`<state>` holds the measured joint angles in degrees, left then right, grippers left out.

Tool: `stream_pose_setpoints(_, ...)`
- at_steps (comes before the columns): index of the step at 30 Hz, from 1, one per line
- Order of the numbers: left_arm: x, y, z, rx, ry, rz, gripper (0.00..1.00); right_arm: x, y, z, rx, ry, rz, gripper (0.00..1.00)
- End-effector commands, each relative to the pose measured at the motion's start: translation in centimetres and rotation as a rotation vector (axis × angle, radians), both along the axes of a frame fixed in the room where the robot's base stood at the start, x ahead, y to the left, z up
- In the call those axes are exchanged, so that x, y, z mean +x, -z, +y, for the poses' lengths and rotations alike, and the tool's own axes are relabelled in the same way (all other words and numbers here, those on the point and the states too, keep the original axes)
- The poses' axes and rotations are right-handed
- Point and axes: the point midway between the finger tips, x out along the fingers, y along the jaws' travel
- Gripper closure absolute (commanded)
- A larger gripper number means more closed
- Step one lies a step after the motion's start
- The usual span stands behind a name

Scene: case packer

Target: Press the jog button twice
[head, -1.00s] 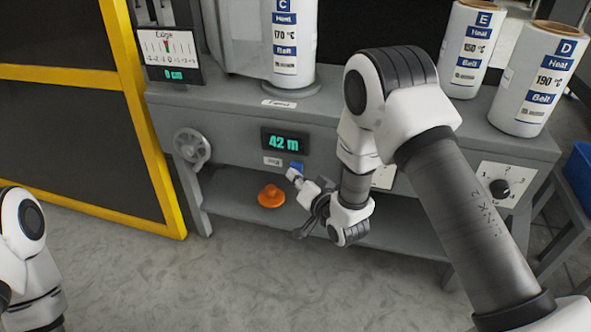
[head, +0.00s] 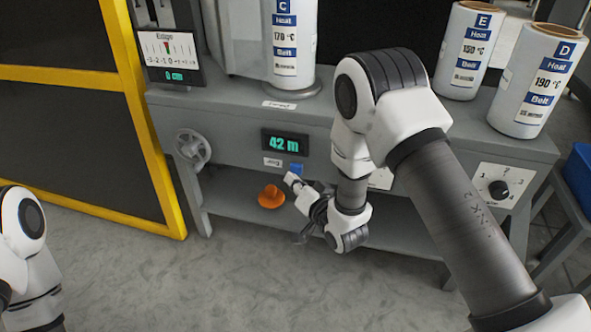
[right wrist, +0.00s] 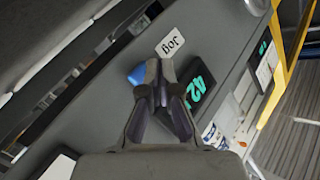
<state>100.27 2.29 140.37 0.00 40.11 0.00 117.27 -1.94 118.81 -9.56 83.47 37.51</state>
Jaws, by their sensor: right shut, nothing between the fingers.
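The jog button is a small blue block (head: 296,168) on the grey machine front, below the green "42 m" display (head: 285,142) and beside a small white label (head: 272,162). In the right wrist view the button (right wrist: 137,75) shows beside the fingertips, near the "Jog" label (right wrist: 170,43). My right gripper (head: 290,179) is shut and empty, its tips just below the button in the head view. A small gap seems to lie between them. The right wrist view shows its fingers (right wrist: 160,68) partly covering the button. My left gripper is out of view.
A handwheel (head: 192,147) is at left and a rotary dial (head: 498,189) at right. Labelled rolls, including roll D (head: 537,80), stand on top. A yellow-framed panel (head: 120,95) is at far left.

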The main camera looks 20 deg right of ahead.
Motion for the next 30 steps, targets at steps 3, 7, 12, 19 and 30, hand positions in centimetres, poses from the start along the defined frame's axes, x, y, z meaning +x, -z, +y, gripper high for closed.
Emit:
stream_pose_setpoints(3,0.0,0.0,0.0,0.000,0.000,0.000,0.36,0.0,0.0,0.0,0.000,0.000,0.000,1.00)
stream_pose_setpoints(7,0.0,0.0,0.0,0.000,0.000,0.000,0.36,-0.1,0.1,0.0,0.000,-0.001,0.001,1.00)
stream_pose_setpoints(12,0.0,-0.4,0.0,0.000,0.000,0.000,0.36,-1.1,0.0,0.8,-0.001,-0.002,0.004,1.00)
stream_pose_setpoints(19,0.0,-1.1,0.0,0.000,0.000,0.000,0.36,-3.1,0.0,2.1,-0.001,-0.003,0.004,1.00)
stream_pose_setpoints(30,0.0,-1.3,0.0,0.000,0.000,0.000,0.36,-4.2,0.1,2.8,0.000,0.000,0.001,1.00)
